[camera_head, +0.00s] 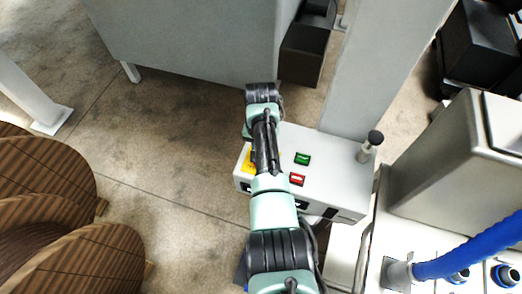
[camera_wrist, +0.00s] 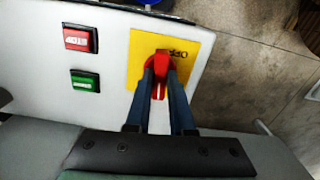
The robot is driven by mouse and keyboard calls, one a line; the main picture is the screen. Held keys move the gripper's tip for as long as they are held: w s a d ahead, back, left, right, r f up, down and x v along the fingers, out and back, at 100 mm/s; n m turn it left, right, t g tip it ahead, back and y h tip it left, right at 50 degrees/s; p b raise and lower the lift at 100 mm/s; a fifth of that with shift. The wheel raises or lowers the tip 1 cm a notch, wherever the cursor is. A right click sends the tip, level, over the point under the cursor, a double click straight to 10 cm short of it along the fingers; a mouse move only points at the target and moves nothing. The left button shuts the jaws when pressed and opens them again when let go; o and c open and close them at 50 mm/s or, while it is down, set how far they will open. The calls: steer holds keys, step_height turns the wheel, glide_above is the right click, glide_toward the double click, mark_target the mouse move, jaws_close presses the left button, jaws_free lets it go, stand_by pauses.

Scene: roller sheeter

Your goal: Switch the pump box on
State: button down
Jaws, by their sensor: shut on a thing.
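The pump box (camera_head: 335,187) is a light grey box with a green button (camera_head: 302,159), a red button (camera_head: 297,179) and a yellow plate (camera_head: 246,163). In the wrist view the yellow plate (camera_wrist: 190,48) carries a red switch handle (camera_wrist: 160,72) and the letters "OFF", seen upside down. My gripper (camera_wrist: 161,75) is shut on the red handle, one dark finger on each side of it. In the head view my arm hides the handle and most of the plate. The wrist view also shows the red button (camera_wrist: 80,38) and green button (camera_wrist: 86,81) left of the plate.
A black-knobbed lever (camera_head: 372,143) stands at the box's right end. A grey column (camera_head: 378,70) rises behind the box. A large grey cabinet (camera_head: 190,35) stands at the back, and brown slatted reels (camera_head: 50,200) lie at the left. A blue hose (camera_head: 470,247) runs at the lower right.

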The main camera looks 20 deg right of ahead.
steer(key=shift+w+r+m, duration=0.1)
steer(key=shift+m, duration=0.6)
steer(key=c, duration=0.8)
jaws_free()
step_height(320, 180, up, 13)
steer(key=shift+f, duration=0.1)
stand_by(0.4)
